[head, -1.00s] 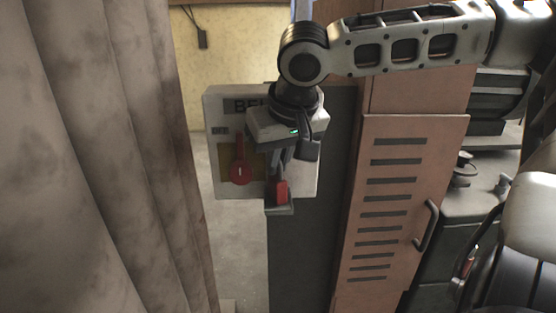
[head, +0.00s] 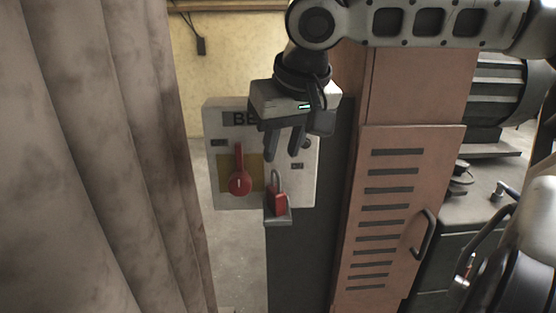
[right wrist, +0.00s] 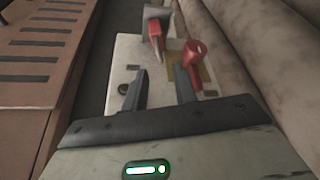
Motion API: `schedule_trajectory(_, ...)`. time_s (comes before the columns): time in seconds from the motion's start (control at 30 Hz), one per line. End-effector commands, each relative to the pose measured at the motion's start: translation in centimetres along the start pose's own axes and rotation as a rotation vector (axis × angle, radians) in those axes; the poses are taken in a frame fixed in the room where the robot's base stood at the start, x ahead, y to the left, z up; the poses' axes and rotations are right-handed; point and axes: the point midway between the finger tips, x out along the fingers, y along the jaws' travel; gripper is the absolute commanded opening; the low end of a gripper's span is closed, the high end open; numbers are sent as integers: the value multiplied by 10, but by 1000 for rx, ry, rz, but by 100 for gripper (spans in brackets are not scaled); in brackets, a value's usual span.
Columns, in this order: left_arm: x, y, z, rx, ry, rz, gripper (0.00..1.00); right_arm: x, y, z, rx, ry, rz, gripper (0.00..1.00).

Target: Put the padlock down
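The red padlock (head: 277,201) stands upright with its shackle up on a small grey ledge (head: 279,219) at the lower front of the switch panel (head: 226,195). In the right wrist view the padlock (right wrist: 155,29) also shows on the ledge, beyond the fingertips. My right gripper (head: 283,157) is above the padlock with its fingers apart and nothing between them. The fingers (right wrist: 160,72) are clear of the padlock in the wrist view too. A red lever handle (head: 240,182) sits on the panel's yellow plate, left of the padlock. My left gripper is out of view.
A grey-brown curtain (head: 90,170) fills the left side. An orange-brown slatted cabinet door (head: 395,220) with a dark handle stands close on the right. Machinery (head: 490,170) is behind it at far right. The floor (head: 235,260) between curtain and ledge post is bare.

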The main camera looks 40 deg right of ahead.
Motion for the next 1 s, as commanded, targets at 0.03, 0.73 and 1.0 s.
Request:
schedule_trajectory(0.03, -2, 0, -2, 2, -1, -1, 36, -14, 0, -2, 0, 5, 0, 28)
schedule_trajectory(0.73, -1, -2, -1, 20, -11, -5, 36, -55, 0, 0, -1, -1, 1, 28)
schedule_trajectory(1.0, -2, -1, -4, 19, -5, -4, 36, -55, 0, 0, -1, -1, 1, 28)
